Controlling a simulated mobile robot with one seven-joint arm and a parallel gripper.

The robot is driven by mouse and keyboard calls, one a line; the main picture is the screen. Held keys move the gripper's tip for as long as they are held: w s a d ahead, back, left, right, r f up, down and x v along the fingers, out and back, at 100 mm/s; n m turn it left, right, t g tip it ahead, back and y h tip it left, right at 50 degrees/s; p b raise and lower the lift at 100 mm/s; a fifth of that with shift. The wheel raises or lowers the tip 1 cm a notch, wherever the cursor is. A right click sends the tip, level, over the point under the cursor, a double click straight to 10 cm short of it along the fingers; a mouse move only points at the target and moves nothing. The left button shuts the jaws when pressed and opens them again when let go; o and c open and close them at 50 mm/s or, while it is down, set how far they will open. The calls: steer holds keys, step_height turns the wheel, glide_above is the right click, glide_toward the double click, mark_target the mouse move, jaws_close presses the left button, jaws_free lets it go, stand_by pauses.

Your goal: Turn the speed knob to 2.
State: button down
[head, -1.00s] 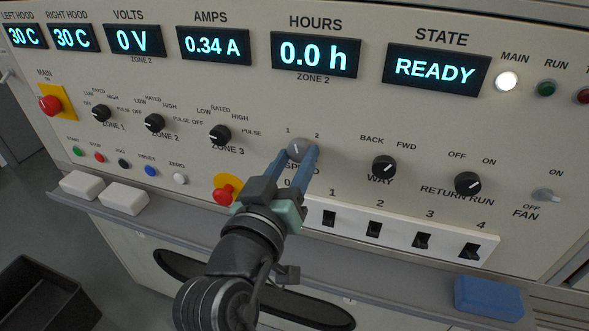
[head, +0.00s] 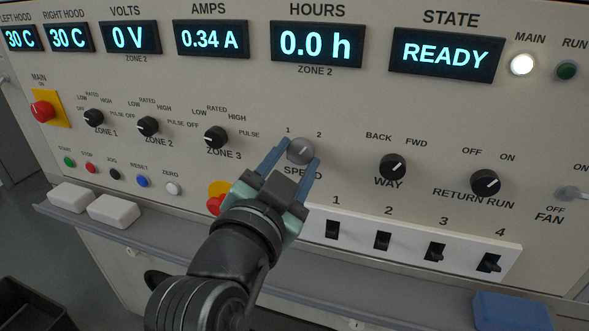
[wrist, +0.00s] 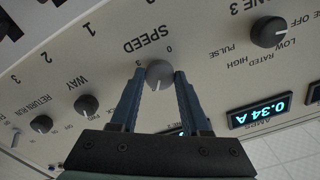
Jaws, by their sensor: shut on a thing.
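The speed knob (head: 300,151) is a round grey knob on the sloping panel, above the SPEED label, with 1 and 2 printed above it. Its white pointer line tilts to the upper right, toward the 2 side. My gripper (head: 298,156) has its blue fingers on either side of the knob and is shut on it. In the wrist view the knob (wrist: 160,73) sits between the two fingertips (wrist: 160,76), with a white line at its lower left. My fingers and gripper body cover part of the panel below the knob.
The zone 3 knob (head: 215,138) is to the left and the way knob (head: 393,167) to the right. A red button (head: 214,205) on yellow is partly behind my arm. Numbered switches (head: 383,241) stand below right. A blue block (head: 512,311) lies on the ledge.

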steer(key=shift+f+m+b, duration=0.1)
steer(key=shift+m+b, duration=0.2)
steer(key=shift+m, duration=0.6)
steer(key=shift+c, duration=1.9)
jaws_free()
steer(key=p+v, duration=0.5)
steer(key=v, duration=0.8)
steer(key=shift+r, duration=0.2)
